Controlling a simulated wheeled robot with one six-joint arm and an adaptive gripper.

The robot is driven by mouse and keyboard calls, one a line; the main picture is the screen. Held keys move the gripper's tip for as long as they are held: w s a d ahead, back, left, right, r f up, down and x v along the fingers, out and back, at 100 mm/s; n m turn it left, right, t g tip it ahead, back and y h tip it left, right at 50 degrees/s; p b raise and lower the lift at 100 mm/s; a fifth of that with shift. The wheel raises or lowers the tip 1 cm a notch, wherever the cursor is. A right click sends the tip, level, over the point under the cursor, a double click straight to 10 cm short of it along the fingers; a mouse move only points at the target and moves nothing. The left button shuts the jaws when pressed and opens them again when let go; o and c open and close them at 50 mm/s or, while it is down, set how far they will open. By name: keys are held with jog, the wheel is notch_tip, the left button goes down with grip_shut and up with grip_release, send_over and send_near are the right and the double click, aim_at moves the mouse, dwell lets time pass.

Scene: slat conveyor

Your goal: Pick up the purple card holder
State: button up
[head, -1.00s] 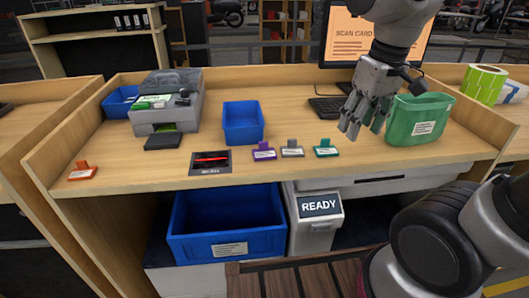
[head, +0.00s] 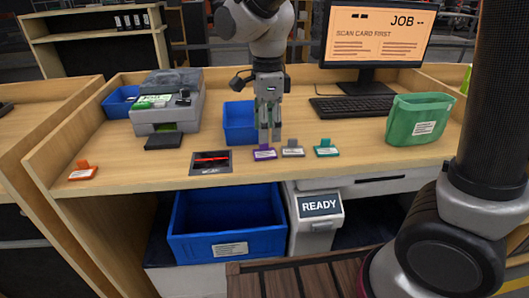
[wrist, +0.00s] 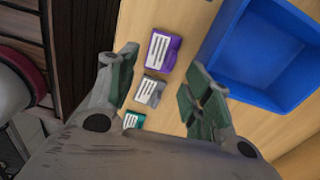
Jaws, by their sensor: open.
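The purple card holder (head: 264,153) stands on the wooden desk near its front edge, left of a grey card holder (head: 292,150) and a teal card holder (head: 326,150). In the wrist view the purple card holder (wrist: 163,51) lies beyond the fingertips, with the grey one (wrist: 150,90) between the fingers and the teal one (wrist: 133,120) closer in. My gripper (head: 270,139) points down just above and behind the purple holder. In the wrist view my gripper (wrist: 162,72) has its fingers spread apart, with nothing held.
A blue bin (head: 238,122) stands just behind and left of my gripper. A scanner pad (head: 211,162) lies to the left, and an orange card holder (head: 83,172) at the far left. A green bin (head: 418,120) and keyboard (head: 365,106) are to the right.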

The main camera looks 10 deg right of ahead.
aim_at(267, 152)
notch_tip(267, 152, down, 6)
jog(key=shift+w+r, duration=0.1)
jog(key=shift+c, duration=0.2)
jog(key=c, duration=0.6)
